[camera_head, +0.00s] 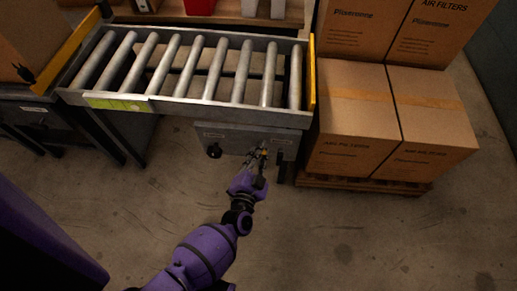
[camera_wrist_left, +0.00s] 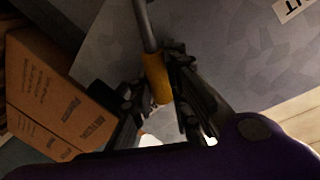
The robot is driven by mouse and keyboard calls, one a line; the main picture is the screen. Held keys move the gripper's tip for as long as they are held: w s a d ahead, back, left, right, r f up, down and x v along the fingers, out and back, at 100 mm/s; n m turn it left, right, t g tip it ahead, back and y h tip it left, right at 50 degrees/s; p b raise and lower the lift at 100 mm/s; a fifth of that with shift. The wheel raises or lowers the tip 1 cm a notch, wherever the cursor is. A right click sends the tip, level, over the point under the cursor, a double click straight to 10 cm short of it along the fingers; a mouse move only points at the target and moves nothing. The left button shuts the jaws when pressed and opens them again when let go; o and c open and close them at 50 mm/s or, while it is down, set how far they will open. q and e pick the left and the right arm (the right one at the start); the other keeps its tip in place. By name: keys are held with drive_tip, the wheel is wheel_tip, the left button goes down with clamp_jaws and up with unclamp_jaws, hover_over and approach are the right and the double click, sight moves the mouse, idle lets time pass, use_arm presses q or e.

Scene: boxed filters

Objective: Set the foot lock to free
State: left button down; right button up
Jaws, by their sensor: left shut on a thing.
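A grey panel (camera_head: 235,139) hangs under the roller conveyor. A lever, a grey rod with an orange-yellow grip (camera_wrist_left: 157,78), stands out from the panel and shows close in the left wrist view. I take it for the foot lock's lever; I cannot read its setting. My left gripper (camera_head: 260,157) is at the panel's right part, and its dark fingers (camera_wrist_left: 160,86) are shut around the orange-yellow grip. The fingers hide part of the grip. My right gripper is out of view.
A black knob (camera_head: 214,151) sits on the panel's left part. The roller conveyor (camera_head: 190,103) is above. Stacked air filter boxes (camera_head: 350,118) stand on a pallet (camera_head: 362,184) at the right. The floor (camera_head: 340,240) in front is clear.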

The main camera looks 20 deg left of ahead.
use_arm(q)
drive_tip(key=shift+w+d+f+m+p, duration=0.1)
drive_tip(key=shift+d+f+m+p, duration=0.15)
drive_tip(key=shift+d+m+p, duration=0.3)
drive_tip(key=shift+a, duration=0.15)
drive_tip(key=c, duration=1.9)
unclamp_jaws()
drive_tip(key=shift+f, duration=0.1)
wheel_tip(320, 180, up, 10)
drive_tip(key=shift+r, duration=0.1)
